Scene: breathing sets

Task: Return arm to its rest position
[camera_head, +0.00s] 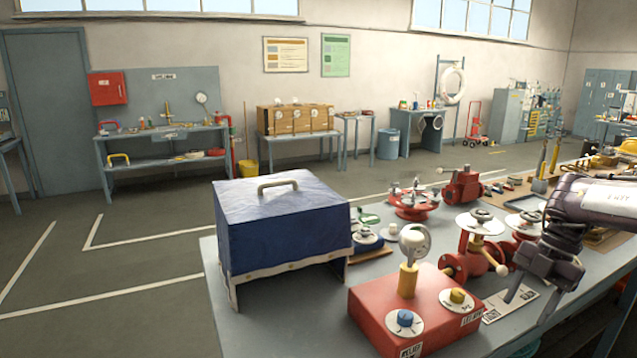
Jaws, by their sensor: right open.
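My right gripper (529,302) hangs at the right side of the head view, with its arm coming in from the right edge. Its two fingers point down and stand apart, with nothing seen between them. It appears over the grey workbench (290,325), to the right of a red box (383,318). That box carries a gauge on a yellow stem (408,280), a blue knob (404,318) and a yellow knob (457,296). My left gripper is not in view.
A dark blue cover with a handle (280,225) stands on the bench's left part. Red valves (477,255) and a red handwheel assembly (411,204) crowd the bench behind the red box. The bench's front left is bare. Open floor (130,270) lies left of the bench.

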